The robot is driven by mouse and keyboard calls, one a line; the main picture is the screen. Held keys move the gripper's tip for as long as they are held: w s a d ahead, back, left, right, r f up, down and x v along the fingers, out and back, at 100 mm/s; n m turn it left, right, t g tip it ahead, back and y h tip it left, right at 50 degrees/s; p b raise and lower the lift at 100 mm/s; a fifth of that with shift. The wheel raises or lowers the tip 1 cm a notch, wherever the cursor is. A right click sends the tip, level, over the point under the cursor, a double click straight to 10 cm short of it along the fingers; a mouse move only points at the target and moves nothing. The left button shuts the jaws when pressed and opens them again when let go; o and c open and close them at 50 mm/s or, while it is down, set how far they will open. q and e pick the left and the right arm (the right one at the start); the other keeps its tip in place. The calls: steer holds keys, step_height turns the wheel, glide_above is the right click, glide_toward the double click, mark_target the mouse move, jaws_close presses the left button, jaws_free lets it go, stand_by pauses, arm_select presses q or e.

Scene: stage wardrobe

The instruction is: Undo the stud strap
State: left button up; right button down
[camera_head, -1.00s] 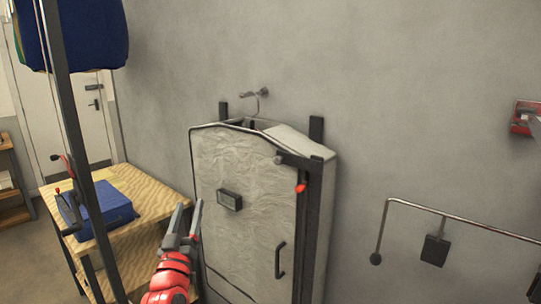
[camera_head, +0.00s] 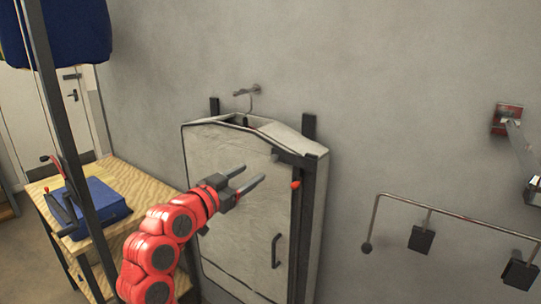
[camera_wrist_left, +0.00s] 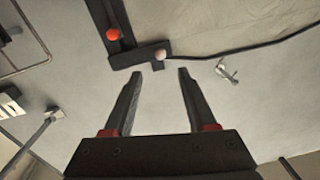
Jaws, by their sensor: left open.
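A pale, garment-bag-like case (camera_head: 225,145) stands against the wall, with a dark upright bar on its right side. A short dark strap (camera_head: 297,159) crosses its upper right corner; it also shows in the left wrist view (camera_wrist_left: 134,58). A pale round stud (camera_head: 275,157) sits at the strap's left end, also in the left wrist view (camera_wrist_left: 160,54). A red ball knob (camera_head: 296,185) is just below the strap, also in the wrist view (camera_wrist_left: 113,34). My left gripper (camera_head: 249,177) is open and empty, its fingers pointing toward the stud, apparently short of it.
A wooden table (camera_head: 133,175) with a blue case (camera_head: 95,205) stands at left, behind a dark post. A wall hook (camera_head: 246,91) is above the pale case. A metal rail (camera_head: 460,215) with dark blocks and a red wall fixture (camera_head: 507,118) are at right.

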mark_target(271, 160)
arm_select(q)
steer(key=p+x, duration=0.3)
steer(key=x, duration=0.7)
steer(key=shift+w+d, duration=0.1)
steer(key=shift+w, duration=0.05)
jaws_close()
stand_by(1.0)
